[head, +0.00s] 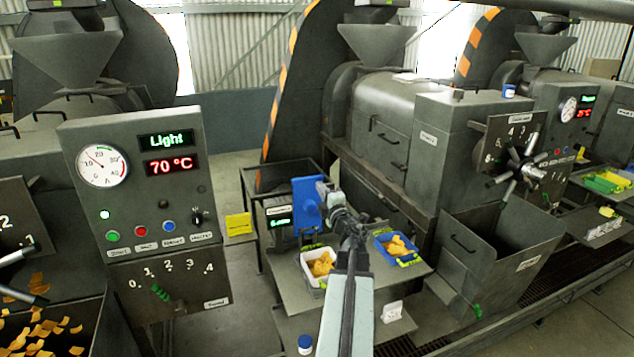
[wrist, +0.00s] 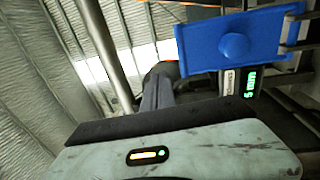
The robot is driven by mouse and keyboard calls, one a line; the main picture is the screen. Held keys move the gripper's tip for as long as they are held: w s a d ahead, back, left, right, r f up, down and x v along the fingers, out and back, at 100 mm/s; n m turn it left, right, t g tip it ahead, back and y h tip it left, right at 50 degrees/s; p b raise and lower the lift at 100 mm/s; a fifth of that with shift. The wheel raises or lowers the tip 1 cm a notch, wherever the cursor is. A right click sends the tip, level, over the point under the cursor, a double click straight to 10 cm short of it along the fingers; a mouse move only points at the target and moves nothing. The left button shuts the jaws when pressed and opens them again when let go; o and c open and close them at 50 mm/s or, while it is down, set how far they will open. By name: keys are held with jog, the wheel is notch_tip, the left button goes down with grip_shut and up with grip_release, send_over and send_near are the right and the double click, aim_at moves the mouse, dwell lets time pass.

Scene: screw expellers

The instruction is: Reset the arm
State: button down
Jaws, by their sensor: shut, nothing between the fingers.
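My arm reaches up from the bottom of the head view over a small grey table (head: 385,272). My gripper (head: 325,192) is at its far end, shut and empty, close to the right side of an upright blue plate (head: 307,204). I cannot tell whether they touch. The blue plate, with a round bump, also shows at the top right of the wrist view (wrist: 205,45). Beside it is a dark box with a green display (head: 279,221); this display shows turned sideways in the wrist view (wrist: 250,82).
A white tray (head: 305,262) and a blue tray (head: 416,260), both with yellow pieces, stand either side of my arm. A control panel (head: 138,215) reading 70 °C is at left. A grey press (head: 455,140) and open bin (head: 470,270) are at right.

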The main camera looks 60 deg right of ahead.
jog(key=shift+s+a+r, duration=0.15)
jog(key=shift+s+a, duration=0.25)
jog(key=shift+s, duration=0.15)
jog(key=shift+s+a+r, duration=0.1)
jog(key=shift+s+a, duration=0.25)
jog(key=shift+s, duration=0.2)
